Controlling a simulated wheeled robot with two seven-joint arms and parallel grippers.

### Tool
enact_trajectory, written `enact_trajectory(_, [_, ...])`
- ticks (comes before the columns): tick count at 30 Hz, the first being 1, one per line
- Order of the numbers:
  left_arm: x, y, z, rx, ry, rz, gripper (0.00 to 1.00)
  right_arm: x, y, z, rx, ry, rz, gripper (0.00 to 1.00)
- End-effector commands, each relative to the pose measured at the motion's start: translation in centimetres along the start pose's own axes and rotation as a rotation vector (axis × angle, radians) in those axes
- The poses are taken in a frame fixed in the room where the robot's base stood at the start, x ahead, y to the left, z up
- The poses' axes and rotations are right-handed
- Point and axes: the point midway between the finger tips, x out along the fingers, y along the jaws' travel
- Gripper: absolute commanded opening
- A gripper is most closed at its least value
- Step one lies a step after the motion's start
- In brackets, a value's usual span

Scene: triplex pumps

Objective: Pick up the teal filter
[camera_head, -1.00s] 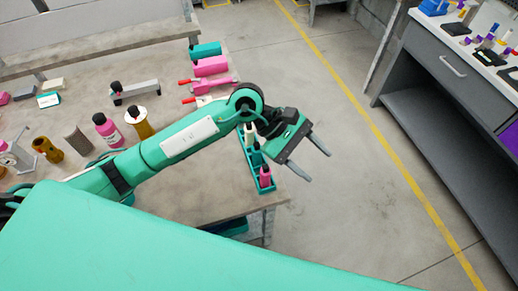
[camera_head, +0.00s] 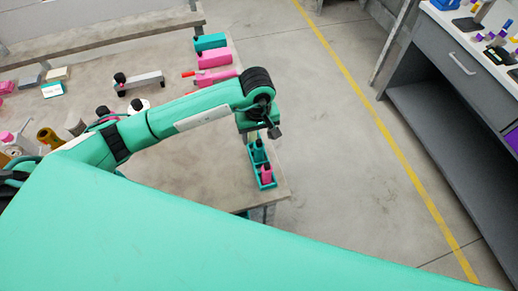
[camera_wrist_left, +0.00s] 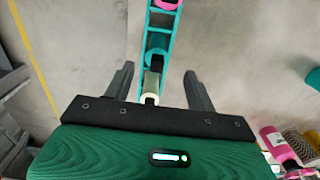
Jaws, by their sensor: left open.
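A narrow teal tray (camera_head: 252,163) holds a row of small bottles near the table's right edge. A small teal item with a dark cap (camera_wrist_left: 157,58) stands in its middle part and looks like the teal filter. Nothing is held. In the head view my left wrist hides its fingers and part of the tray.
Teal (camera_head: 210,41) and pink (camera_head: 213,58) blocks lie at the table's far right. A grey holder (camera_head: 140,82) and several bottles stand to the left of and behind my arm. Open floor (camera_head: 330,140) lies right of the table, then a grey cabinet (camera_head: 455,130).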

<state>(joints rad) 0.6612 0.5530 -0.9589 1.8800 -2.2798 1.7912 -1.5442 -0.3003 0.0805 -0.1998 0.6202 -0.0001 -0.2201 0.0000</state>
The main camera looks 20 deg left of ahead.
Motion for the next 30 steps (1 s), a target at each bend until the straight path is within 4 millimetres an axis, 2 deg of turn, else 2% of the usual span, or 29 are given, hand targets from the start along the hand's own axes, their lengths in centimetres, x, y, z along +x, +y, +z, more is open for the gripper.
enact_trajectory(7, [1.7, 0.0, 0.1, 0.0, 0.0, 0.001, 0.56, -0.7, -0.2, -0.1, 0.001, 0.0, -0.002, 0.74])
enact_trajectory(11, [2.7, 0.2, 0.2, -0.002, -0.003, -0.001, 0.56, -1.8, -0.2, -0.2, 0.001, 0.0, -0.002, 0.74])
enact_trajectory(15, [4.4, 0.4, 0.2, -0.002, -0.004, -0.001, 0.56, -3.0, -0.1, -0.3, 0.001, 0.0, -0.002, 0.74])
enact_trajectory(19, [6.1, 0.4, 0.1, -0.002, -0.002, 0.001, 0.56, -3.4, -0.1, -0.3, 0.001, 0.0, -0.002, 0.74])
enact_trajectory(28, [6.8, 0.4, 0.0, -0.001, 0.001, 0.001, 0.56, -3.3, -0.1, -0.3, 0.001, 0.0, -0.002, 0.74])
enact_trajectory(30, [6.8, 0.4, 0.0, -0.001, 0.0, 0.001, 0.45, -3.3, -0.1, -0.3, 0.001, 0.0, -0.002, 0.74])
